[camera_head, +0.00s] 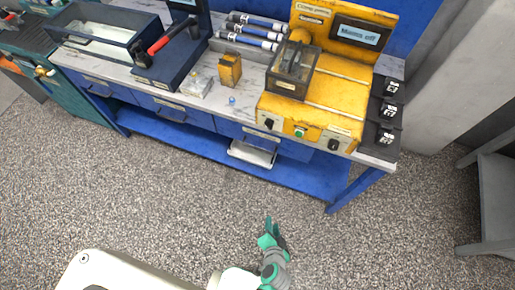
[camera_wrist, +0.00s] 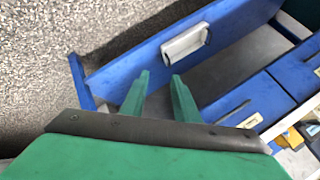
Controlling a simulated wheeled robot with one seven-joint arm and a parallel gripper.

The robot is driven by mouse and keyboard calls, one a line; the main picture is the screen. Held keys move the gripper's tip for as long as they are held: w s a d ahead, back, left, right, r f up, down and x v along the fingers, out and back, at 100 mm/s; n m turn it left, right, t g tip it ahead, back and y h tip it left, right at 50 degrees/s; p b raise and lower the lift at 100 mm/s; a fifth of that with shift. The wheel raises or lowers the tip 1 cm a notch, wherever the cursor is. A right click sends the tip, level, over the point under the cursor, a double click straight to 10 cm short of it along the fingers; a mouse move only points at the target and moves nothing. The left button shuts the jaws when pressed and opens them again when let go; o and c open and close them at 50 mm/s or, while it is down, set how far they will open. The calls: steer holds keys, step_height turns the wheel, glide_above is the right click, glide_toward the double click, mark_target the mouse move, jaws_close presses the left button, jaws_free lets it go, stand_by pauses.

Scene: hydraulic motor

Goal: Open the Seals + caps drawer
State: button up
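The blue workbench has several blue drawers under its top: a left one (camera_head: 99,90), a middle one (camera_head: 172,111) and a right one (camera_head: 262,138). All look shut. Their labels are too small to read, so I cannot tell which is Seals + caps. Blue drawer fronts also show at the right of the wrist view (camera_wrist: 240,103), one with a dark handle. My gripper (camera_head: 268,230) is over the floor in front of the bench, apart from the drawers. In the wrist view its two green fingers (camera_wrist: 160,75) stand apart with nothing between them.
A white tray (camera_head: 252,154) sits on the blue lower shelf (camera_head: 185,138); it also shows in the wrist view (camera_wrist: 185,42). A yellow test machine (camera_head: 335,95) stands on the bench's right end. A grey metal stand (camera_head: 495,195) is at right. The floor (camera_head: 150,205) before the bench is clear.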

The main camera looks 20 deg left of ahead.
steer(key=w+a+f+m+g+y, duration=0.1)
steer(key=w+a+f+y, duration=0.15)
steer(key=w, duration=0.25)
steer(key=g+y, duration=0.1)
steer(key=y, duration=0.9)
glide_toward(257, 148)
steer(key=shift+n, duration=0.3)
steer(key=x, duration=1)
steer(key=shift+w+d+f, duration=0.1)
steer(key=shift+f, duration=0.2)
jaws_close()
